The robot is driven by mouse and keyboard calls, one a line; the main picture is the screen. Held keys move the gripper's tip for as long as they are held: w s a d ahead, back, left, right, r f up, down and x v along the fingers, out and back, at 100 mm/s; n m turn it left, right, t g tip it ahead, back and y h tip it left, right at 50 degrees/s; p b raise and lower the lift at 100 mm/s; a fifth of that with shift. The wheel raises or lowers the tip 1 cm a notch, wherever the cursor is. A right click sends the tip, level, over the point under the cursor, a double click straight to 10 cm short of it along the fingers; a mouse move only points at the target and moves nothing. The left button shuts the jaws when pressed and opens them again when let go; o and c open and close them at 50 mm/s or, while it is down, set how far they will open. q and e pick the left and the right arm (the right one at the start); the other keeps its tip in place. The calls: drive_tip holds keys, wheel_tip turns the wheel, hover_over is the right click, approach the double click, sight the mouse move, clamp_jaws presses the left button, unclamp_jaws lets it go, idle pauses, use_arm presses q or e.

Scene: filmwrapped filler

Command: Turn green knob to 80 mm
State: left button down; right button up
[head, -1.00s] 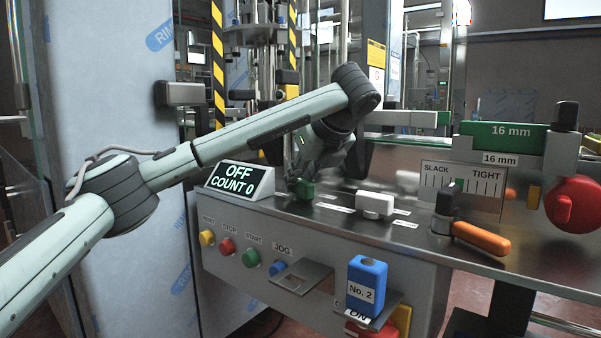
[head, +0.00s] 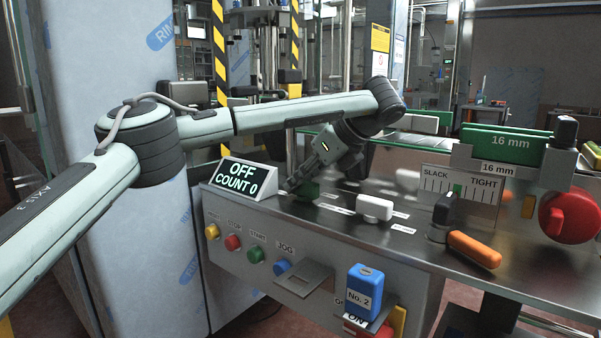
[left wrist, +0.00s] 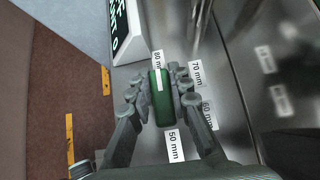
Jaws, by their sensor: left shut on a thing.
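The green knob (head: 307,191) stands on the steel machine top, just right of the OFF / COUNT 0 display. My left gripper (head: 300,182) reaches down onto it and partly hides it. In the left wrist view the green knob (left wrist: 161,103) sits between the two fingers of my left gripper (left wrist: 160,95), which are shut on its sides. A white line on the knob's far end points at the 80 mm label (left wrist: 157,59). The 70 mm label (left wrist: 196,74), 60 mm label (left wrist: 209,115) and 50 mm label (left wrist: 173,145) lie around it. My right gripper is not in view.
The display (head: 243,179) stands close to the left of the gripper. A white knob (head: 374,208) is to the right, then an orange handle (head: 474,249). Buttons and a blue No. 2 block (head: 366,291) are on the front.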

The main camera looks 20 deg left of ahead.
use_arm(q)
drive_tip(key=shift+f, duration=0.1)
idle(0.4)
drive_tip(key=c, duration=1.4)
unclamp_jaws()
drive_tip(key=v, duration=1.2)
